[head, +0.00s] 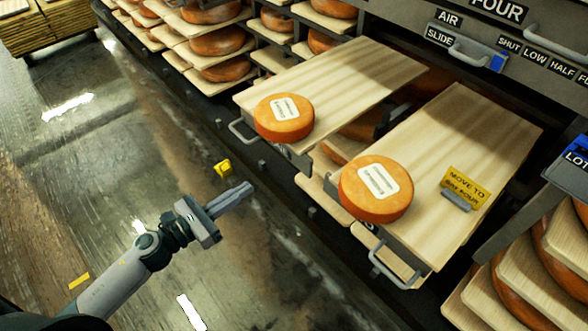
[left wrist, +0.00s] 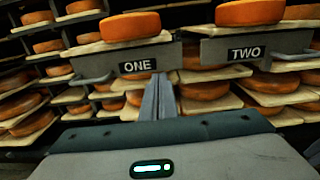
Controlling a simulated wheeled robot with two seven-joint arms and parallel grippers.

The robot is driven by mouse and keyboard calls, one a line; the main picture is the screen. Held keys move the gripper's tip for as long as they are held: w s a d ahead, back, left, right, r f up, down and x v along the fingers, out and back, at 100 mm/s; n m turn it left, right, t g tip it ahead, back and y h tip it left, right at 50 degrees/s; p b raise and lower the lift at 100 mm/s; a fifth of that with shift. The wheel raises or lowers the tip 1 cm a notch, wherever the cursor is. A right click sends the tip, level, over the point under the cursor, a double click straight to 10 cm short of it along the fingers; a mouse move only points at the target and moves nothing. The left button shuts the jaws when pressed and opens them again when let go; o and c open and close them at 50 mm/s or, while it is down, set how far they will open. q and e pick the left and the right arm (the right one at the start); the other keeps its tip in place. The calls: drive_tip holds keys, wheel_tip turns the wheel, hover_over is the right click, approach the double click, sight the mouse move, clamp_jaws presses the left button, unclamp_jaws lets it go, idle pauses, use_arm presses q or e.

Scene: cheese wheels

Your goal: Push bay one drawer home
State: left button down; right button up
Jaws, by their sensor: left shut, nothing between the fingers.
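The bay one drawer (head: 345,80) is pulled out from the rack, with a wooden board, an orange cheese wheel (head: 284,119) near its front end and a metal handle (head: 240,130). In the left wrist view its front plate (left wrist: 138,66) reads ONE, with the handle (left wrist: 92,79) at its left. My left gripper (head: 249,187) is shut and empty, in front of and below the drawer fronts, apart from them. My right gripper is not in view.
The bay two drawer (head: 480,130) is also pulled out, with a cheese wheel (head: 376,189) and a yellow MOVE TO BAY FOUR sign (head: 466,187). A small yellow object (head: 223,167) shows near my left fingers. Shelves of cheese stand behind. The floor in front is open.

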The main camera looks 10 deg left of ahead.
sight(295, 156)
use_arm(q)
drive_tip(key=shift+d+r, duration=0.15)
drive_tip(key=shift+r, duration=0.05)
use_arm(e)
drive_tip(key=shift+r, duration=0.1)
use_arm(q)
drive_tip(key=shift+w, duration=0.1)
